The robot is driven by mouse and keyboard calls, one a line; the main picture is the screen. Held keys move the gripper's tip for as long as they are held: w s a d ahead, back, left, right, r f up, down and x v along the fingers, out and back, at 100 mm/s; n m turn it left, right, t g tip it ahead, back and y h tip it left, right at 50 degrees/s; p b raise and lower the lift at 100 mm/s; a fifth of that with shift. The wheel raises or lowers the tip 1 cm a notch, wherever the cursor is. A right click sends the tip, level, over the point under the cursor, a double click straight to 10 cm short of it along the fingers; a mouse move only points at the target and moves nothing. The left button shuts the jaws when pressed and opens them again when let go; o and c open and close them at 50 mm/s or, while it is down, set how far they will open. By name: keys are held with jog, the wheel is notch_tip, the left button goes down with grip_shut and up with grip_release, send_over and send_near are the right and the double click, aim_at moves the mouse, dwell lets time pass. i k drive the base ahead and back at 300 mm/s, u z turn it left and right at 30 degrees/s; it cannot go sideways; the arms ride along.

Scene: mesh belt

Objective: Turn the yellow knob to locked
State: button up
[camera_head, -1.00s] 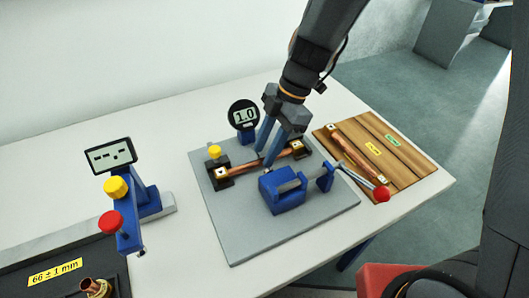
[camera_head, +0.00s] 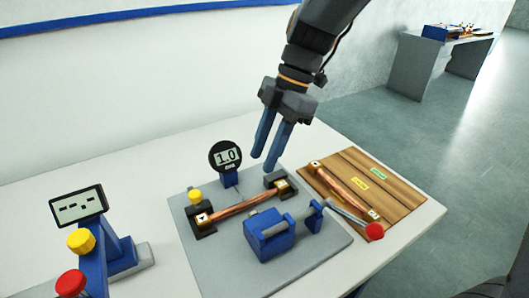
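Two yellow knobs show. The larger yellow knob (camera_head: 81,241) is on the blue height-gauge stand (camera_head: 96,270) at the left, above a red knob (camera_head: 71,283). A smaller yellow knob (camera_head: 195,196) tops the left black block on the grey fixture plate (camera_head: 206,262). I read no lock marking on either. My gripper (camera_head: 263,163) is open and empty, pointing down above the back of the plate. It is right of both yellow knobs and apart from them. A copper rod (camera_head: 245,204) lies across the two black blocks.
A round dial (camera_head: 225,156) reading 1.0 stands at the plate's back. A blue clamp (camera_head: 268,236) with a red-ended lever (camera_head: 375,231) is in front. A wooden board (camera_head: 384,190) with another copper rod (camera_head: 346,190) lies right. The table (camera_head: 150,179) behind the left block is clear.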

aim_at(194, 196)
jog(key=k, duration=1)
